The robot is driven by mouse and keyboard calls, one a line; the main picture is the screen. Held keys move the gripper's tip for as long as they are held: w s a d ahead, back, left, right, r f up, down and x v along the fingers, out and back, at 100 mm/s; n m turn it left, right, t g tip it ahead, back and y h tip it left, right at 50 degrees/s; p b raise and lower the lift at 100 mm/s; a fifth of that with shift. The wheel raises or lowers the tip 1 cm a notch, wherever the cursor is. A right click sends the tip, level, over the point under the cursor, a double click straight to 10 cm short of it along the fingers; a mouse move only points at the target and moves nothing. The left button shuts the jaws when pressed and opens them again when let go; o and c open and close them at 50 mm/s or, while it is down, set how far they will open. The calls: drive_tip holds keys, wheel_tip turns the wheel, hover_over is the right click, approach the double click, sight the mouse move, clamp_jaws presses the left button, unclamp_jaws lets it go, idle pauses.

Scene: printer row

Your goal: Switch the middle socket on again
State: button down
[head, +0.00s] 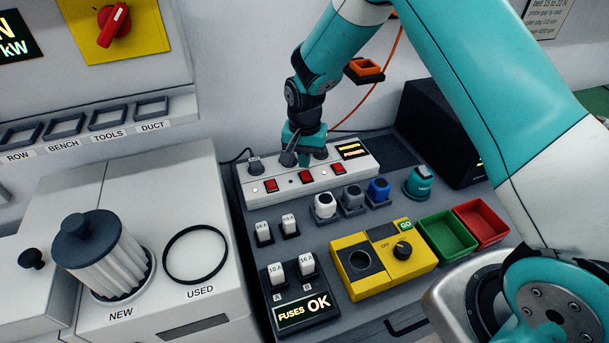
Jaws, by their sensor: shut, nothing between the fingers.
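A white power strip (366,163) lies at the back of the grey bench, with three red rocker switches along its front. The middle switch (306,177) sits between the left switch (271,186) and the right switch (338,168). I cannot tell their on or off positions at this size. A dark plug (255,164) stands in the left socket; the middle and right sockets are partly hidden by my gripper. My gripper (303,160) is shut and empty, pointing down over the strip just behind the middle switch. I cannot tell whether it touches the strip.
In front of the strip stand white, grey and blue knobs (378,190) and a teal one (419,182). A yellow tester (350,285), a fuse holder (300,316), and green (447,236) and red (482,223) bins are nearer. A black box (437,135) stands at right.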

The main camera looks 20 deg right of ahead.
sight(305, 172)
drive_tip(key=shift+f+b, duration=0.85)
drive_tip(key=shift+f, duration=0.4)
idle(0.7)
drive_tip(key=shift+r, duration=0.15)
drive_tip(key=shift+r+p, duration=2.5)
drive_tip(key=shift+r, duration=0.85)
